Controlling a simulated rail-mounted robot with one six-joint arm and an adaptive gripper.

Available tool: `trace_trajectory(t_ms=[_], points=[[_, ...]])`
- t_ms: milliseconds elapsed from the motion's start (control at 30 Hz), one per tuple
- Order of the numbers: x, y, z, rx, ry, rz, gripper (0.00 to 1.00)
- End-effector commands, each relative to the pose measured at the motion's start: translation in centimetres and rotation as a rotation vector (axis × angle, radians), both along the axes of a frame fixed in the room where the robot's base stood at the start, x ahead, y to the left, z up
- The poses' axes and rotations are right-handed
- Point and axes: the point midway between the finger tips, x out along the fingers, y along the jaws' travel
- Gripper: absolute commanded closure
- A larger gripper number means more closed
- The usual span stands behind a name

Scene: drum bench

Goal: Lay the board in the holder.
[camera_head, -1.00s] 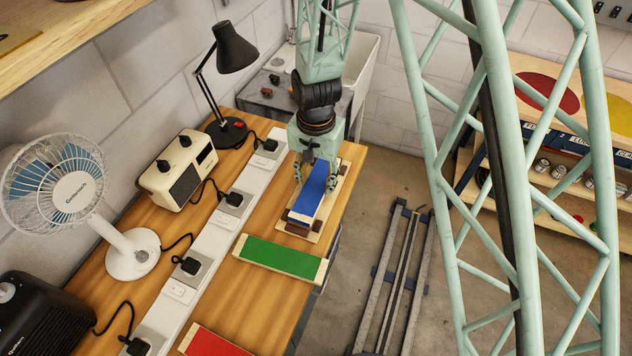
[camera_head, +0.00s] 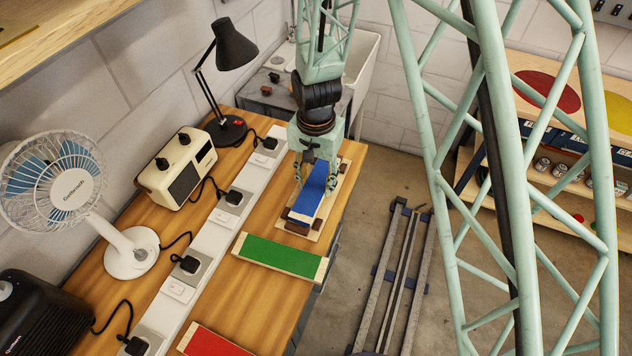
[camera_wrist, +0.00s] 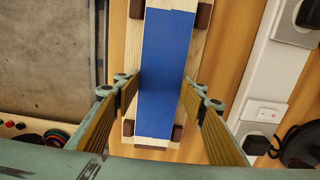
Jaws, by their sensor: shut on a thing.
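The board (camera_head: 309,200) is long, with a blue top and pale wooden sides. It lies lengthwise over the holder (camera_head: 286,228), a pale wooden base with dark brown blocks near its corners. In the wrist view, the board (camera_wrist: 165,75) lines up with the holder (camera_wrist: 131,50) and runs between its brown side blocks. I cannot tell whether it rests fully on the base. My gripper (camera_head: 315,182) points down from above and is shut on the board's long sides; its two fingers also show in the wrist view (camera_wrist: 161,98). The board's far end is partly hidden by my gripper.
A green board (camera_head: 280,257) lies just in front of the holder, and a red board (camera_head: 212,342) lies nearer. A white power strip (camera_head: 207,247) with plugs runs along the left. A lamp (camera_head: 232,50), radio (camera_head: 180,172) and fan (camera_head: 125,250) stand beyond it.

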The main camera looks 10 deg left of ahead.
Motion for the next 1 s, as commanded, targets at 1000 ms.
trace_trajectory(t_ms=[1000], points=[[0.01, 0.01, -0.85, 0.0, 0.0, 0.0, 0.57]])
